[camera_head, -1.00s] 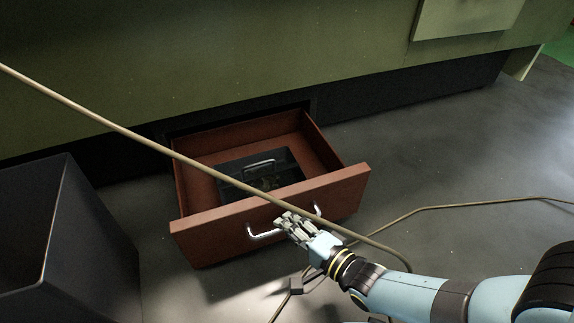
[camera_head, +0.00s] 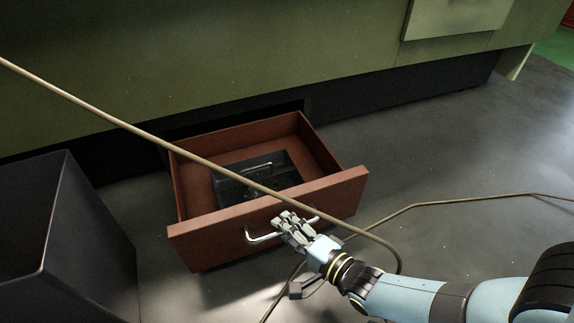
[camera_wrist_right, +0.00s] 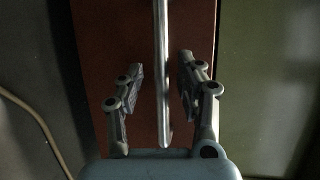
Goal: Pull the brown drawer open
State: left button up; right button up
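The brown drawer (camera_head: 215,231) stands pulled out of the low dark opening under the green cabinet, its inside visible. Its silver bar handle (camera_head: 262,238) is on the front panel. In the right wrist view the handle (camera_wrist_right: 162,70) runs upright between my fingers, with the brown front (camera_wrist_right: 95,50) behind it. My right gripper (camera_head: 289,226) is at the handle's middle and hides part of it. In the wrist view the right gripper (camera_wrist_right: 160,75) has one finger on each side of the bar, with gaps showing. My left gripper is not in view.
A dark box with a handle (camera_head: 282,174) lies inside the drawer. A tan cable (camera_head: 110,119) crosses in front of the drawer and loops past my right wrist. A dark open bin (camera_head: 100,240) stands at the left. Grey floor (camera_head: 450,160) is open at the right.

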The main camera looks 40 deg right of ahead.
jog(key=shift+r, duration=0.15)
jog(key=shift+r, duration=0.6)
jog(key=o, duration=0.8)
notch_tip(320, 180, up, 6)
jog(key=shift+w+f, duration=0.15)
jog(key=shift+f, duration=0.05)
notch_tip(320, 180, up, 3)
jog(key=shift+w+d+r, duration=0.1)
jog(key=shift+r, duration=0.05)
jog(key=c, duration=0.6)
jog(key=shift+c, duration=1)
jog(key=shift+s+f, duration=0.2)
jog(key=shift+s, duration=0.1)
